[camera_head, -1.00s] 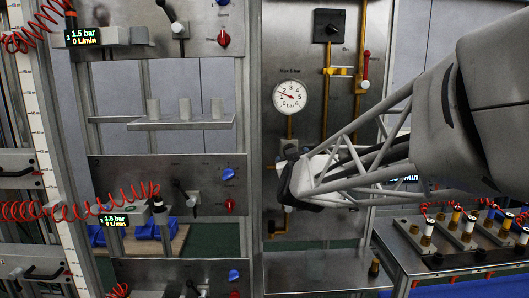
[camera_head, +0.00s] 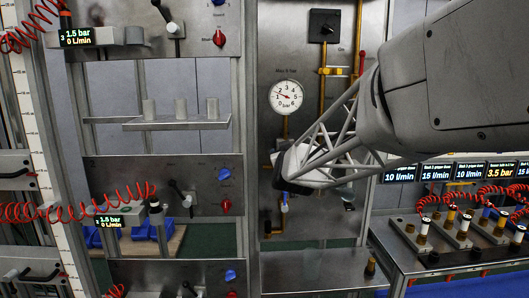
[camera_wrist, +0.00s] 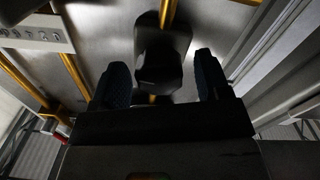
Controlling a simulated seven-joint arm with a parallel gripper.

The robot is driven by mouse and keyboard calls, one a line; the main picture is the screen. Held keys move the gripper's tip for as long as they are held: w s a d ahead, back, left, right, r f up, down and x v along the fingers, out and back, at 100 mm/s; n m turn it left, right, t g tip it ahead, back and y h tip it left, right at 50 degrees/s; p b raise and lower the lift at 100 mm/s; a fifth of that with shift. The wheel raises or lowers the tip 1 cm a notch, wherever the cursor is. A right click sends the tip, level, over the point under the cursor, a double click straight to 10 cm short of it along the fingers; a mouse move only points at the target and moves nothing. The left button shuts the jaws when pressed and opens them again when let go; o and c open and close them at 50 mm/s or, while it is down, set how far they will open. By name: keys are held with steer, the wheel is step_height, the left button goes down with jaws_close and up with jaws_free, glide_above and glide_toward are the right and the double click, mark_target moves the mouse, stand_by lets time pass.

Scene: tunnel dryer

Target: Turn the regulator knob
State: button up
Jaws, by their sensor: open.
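The round white gauge (camera_head: 286,96) sits on the metal panel, its needle pointing to the upper left. My gripper (camera_head: 281,163) is in front of the panel below the gauge, and it hides most of what is behind it there. In the wrist view my gripper (camera_wrist: 161,82) is open, with one dark finger on each side. A dark, blocky part that looks like the regulator knob (camera_wrist: 162,58) shows between and beyond the fingers, with a gap on both sides. I cannot tell whether the fingers reach around it.
A yellow pipe (camera_head: 324,85) and a black square fitting (camera_head: 324,26) are on the same panel. A steel shelf (camera_head: 310,271) lies below. A bench with red hoses and several displays (camera_head: 436,173) stands at the right. Yellow pipes (camera_wrist: 74,72) also run near the fingers.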

steer(key=shift+w, duration=0.1)
steer(key=c, duration=0.9)
steer(key=shift+c, duration=0.2)
steer(key=shift+m, duration=2.8)
steer(key=o, duration=0.9)
steer(key=shift+o, duration=0.2)
